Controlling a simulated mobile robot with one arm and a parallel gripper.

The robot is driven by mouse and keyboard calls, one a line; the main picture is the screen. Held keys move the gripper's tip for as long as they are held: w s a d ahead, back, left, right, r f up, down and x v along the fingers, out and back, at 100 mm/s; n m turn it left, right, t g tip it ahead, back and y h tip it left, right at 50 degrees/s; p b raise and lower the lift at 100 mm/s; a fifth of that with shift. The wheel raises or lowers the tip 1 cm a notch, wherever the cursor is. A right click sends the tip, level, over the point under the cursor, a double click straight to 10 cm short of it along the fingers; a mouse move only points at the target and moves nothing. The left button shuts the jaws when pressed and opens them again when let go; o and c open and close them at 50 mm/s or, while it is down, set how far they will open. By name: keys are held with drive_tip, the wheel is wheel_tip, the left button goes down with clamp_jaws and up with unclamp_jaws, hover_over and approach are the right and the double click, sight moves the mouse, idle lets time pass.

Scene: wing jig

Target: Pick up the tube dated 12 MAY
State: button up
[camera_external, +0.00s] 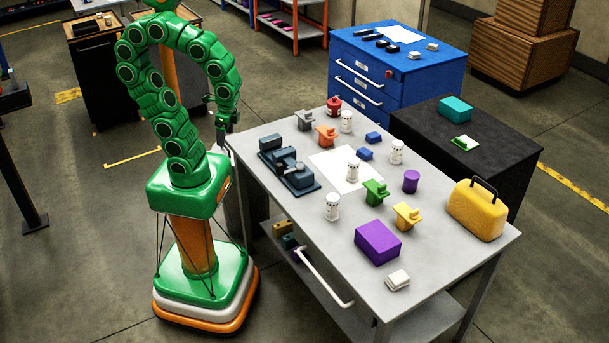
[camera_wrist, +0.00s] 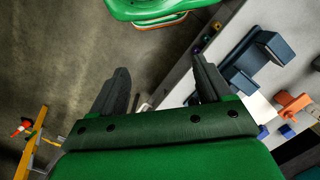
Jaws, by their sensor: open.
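Several white tubes with dark markings stand upright on the grey table (camera_external: 440,285). One tube (camera_external: 346,121) is near the far end, one (camera_external: 397,151) on the right side, one (camera_external: 353,170) on a white sheet (camera_external: 333,161), and one (camera_external: 332,206) near the front-left edge. Their dates are too small to read, so I cannot tell which says 12 MAY. My gripper (camera_external: 226,122) hangs beyond the table's left edge, apart from every tube. In the wrist view my gripper (camera_wrist: 160,84) is open and empty, and no tube is clearly visible.
A dark blue vise (camera_external: 290,168) stands near the table's left edge. Grey, orange (camera_external: 326,136), green (camera_external: 375,192) and yellow clamp-like blocks, a purple box (camera_external: 377,242), a purple cylinder (camera_external: 411,181) and a yellow case (camera_external: 476,209) stand around the tubes.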

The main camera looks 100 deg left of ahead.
drive_tip(key=w+a+m+g+y, duration=0.1)
drive_tip(key=w+a+m+y, duration=0.15)
drive_tip(key=w+a, duration=1.05)
drive_tip(key=m+g+y, duration=0.3)
drive_tip(key=m+y, duration=0.3)
drive_tip(key=y, duration=0.1)
hover_over(350, 114)
drive_tip(key=s+d, duration=0.5)
drive_tip(key=d, duration=0.9)
wheel_tip(350, 114, down, 8)
drive_tip(key=w+a+f+m, duration=0.1)
drive_tip(key=w+a+f, duration=0.1)
drive_tip(key=a+f, duration=0.1)
drive_tip(key=w+a+f+m+y, duration=0.1)
drive_tip(key=w+a+f+m, duration=0.1)
drive_tip(key=a+f, duration=0.1)
drive_tip(key=w+a+f+m+y, duration=0.1)
drive_tip(key=w+a+f, duration=0.1)
drive_tip(key=a+f, duration=0.2)
drive_tip(key=shift+a+y, duration=0.25)
drive_tip(key=shift+a, duration=0.05)
drive_tip(key=shift+w+a+f+m, duration=0.15)
drive_tip(key=shift+a+f+m, duration=0.1)
drive_tip(key=shift+f, duration=0.1)
drive_tip(key=shift+a+f, duration=0.1)
drive_tip(key=shift+a, duration=0.15)
drive_tip(key=shift+x, duration=3.6)
drive_tip(key=shift+c, duration=0.3)
